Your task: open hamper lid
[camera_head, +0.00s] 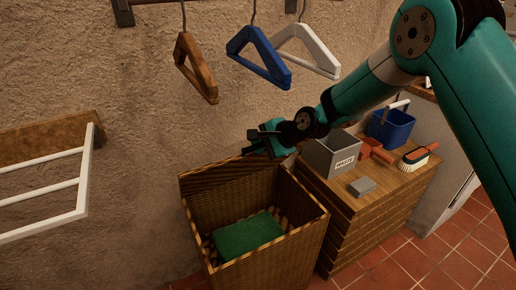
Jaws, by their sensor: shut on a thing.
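The wicker hamper (268,262) stands on the floor against the wall with its top uncovered. A folded green cloth (248,233) lies inside. The hamper lid (215,176) appears to stand raised along the rear edge, by the wall. My gripper (264,142) is at the upper right part of that rear edge and is shut on the lid. The exact contact of the fingers is small and partly hidden.
Right of the hamper, a wooden cabinet (345,225) bears a grey waste bin (330,157), a grey block (362,187), a red dustpan (372,151), a brush (417,157) and a blue bucket (391,128). Hangers (258,58) hang above. A white rack (45,225) juts from the left wall.

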